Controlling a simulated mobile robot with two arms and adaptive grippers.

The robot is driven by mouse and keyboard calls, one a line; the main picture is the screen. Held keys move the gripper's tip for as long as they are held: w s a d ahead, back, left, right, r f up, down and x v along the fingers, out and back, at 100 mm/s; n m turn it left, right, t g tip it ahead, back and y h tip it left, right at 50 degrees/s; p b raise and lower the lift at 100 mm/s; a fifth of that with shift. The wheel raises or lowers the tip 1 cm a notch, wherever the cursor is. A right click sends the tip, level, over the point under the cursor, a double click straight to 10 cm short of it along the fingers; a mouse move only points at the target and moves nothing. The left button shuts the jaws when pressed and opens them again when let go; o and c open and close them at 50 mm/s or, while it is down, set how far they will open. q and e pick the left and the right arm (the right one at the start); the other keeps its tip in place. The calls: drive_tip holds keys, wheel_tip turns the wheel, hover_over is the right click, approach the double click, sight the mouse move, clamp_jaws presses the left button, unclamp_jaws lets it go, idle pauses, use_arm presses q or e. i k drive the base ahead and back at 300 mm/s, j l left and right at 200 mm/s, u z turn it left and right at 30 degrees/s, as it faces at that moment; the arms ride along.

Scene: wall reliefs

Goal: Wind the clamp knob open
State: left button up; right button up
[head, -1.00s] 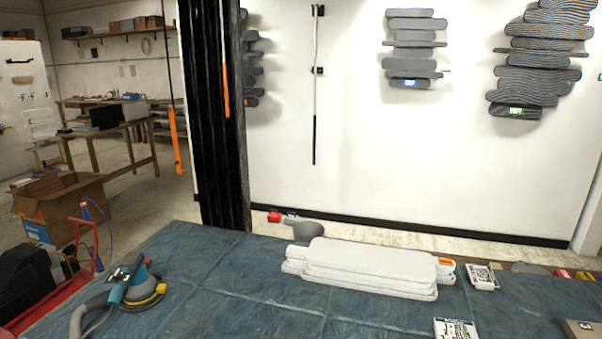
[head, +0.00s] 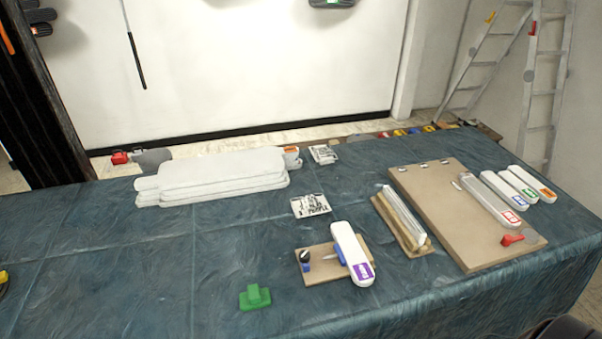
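A small brown board (head: 322,275) lies on the blue-covered table. A knob-like part with a dark top and blue base (head: 305,258) stands at its left end. A white slat with a purple label (head: 352,255) lies across the board's right part, beside a small blue-and-grey piece (head: 341,257). A red handle-like part (head: 512,239) sits on the larger brown board (head: 455,240) at the right. I cannot tell for certain which of these is the clamp knob, nor how far it is wound. Neither of my grippers is in view.
A green block (head: 255,297) lies left of the small board. Stacked white slats (head: 222,174) lie at the back. A bundle of strips (head: 403,218), printed cards (head: 310,206) and several labelled white slats (head: 487,200) lie around. A ladder (head: 550,75) stands behind right.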

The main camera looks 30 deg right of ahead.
sight(304, 255)
drive_tip(key=z, duration=1.1)
